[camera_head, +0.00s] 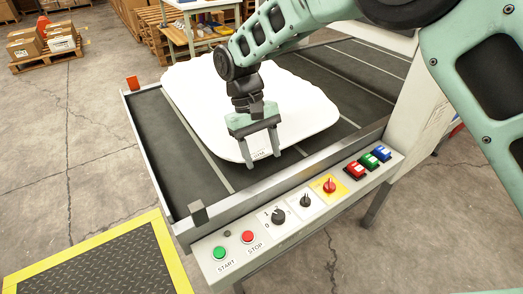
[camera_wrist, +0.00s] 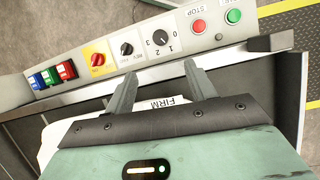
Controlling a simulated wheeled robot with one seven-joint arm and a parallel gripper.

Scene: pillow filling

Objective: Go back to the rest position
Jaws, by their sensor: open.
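My gripper (camera_head: 260,149) is open, with its two fingers apart and nothing visible between them. In the head view it hangs over the near edge of a white pillow (camera_head: 303,98) that lies flat on the dark conveyor belt (camera_head: 141,128). In the wrist view the fingers of my gripper (camera_wrist: 158,82) point toward the control panel (camera_wrist: 112,57). A label reading "FIRM" (camera_wrist: 163,103) shows at the pillow's edge behind the fingers. I cannot tell whether the fingertips touch the pillow.
The control panel carries a green START button (camera_head: 219,253), a red STOP button (camera_head: 249,237), black knobs, a red knob on yellow (camera_head: 329,185) and coloured switches. A yellow-edged floor mat (camera_head: 105,265) lies at lower left. Boxes on a pallet (camera_head: 45,45) and a worktable (camera_head: 200,12) stand behind.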

